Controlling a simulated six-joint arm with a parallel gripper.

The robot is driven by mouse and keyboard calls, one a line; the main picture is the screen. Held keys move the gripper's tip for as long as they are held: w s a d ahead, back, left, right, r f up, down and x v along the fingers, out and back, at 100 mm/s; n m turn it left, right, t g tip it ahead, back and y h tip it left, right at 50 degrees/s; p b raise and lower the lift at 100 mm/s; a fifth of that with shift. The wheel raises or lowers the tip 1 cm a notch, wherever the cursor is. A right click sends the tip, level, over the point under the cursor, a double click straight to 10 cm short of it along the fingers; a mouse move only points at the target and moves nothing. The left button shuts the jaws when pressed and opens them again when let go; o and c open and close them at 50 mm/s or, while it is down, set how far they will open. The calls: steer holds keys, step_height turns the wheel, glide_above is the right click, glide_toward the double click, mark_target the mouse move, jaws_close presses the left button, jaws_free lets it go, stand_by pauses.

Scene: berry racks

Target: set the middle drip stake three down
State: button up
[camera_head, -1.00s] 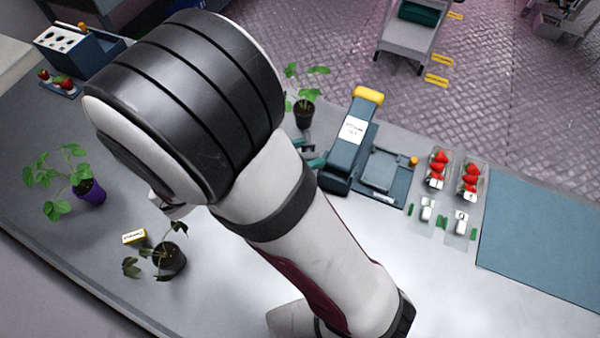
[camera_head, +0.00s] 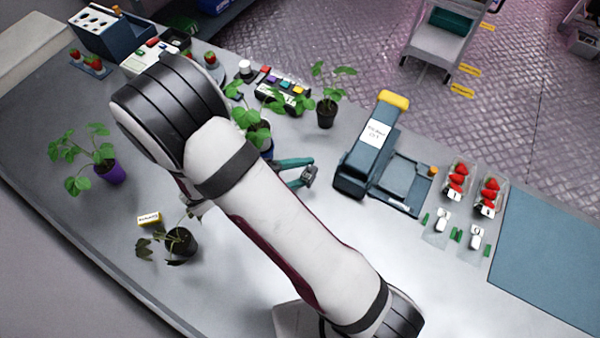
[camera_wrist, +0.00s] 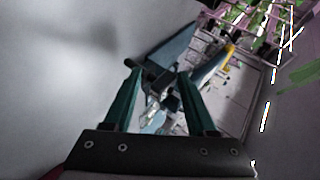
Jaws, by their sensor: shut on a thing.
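My gripper (camera_head: 308,174) shows beyond my arm as two teal fingers, above the table left of the blue-grey scale-like device. It is closed on a small dark piece, likely a drip stake; its shape is too small to be sure. In the wrist view my gripper (camera_wrist: 163,78) has its teal fingers leaning together around the dark piece (camera_wrist: 158,73). Potted plants stand around: one in a purple pot (camera_head: 110,172), a drooping one in a black pot (camera_head: 182,241), one in a blue pot (camera_head: 266,146) partly behind my arm, and one in a dark pot (camera_head: 326,114).
The blue-grey device (camera_head: 365,160) stands right of my gripper. Clear trays (camera_head: 440,214) with strawberries and white pieces lie further right, beside a blue mat (camera_head: 550,255). A row of coloured pieces (camera_head: 282,84) and a holed box (camera_head: 105,35) stand at the back. The front table is mostly clear.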

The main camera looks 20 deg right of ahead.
steer(key=shift+f, duration=0.95)
steer(key=o, duration=1.3)
steer(key=shift+f, duration=0.1)
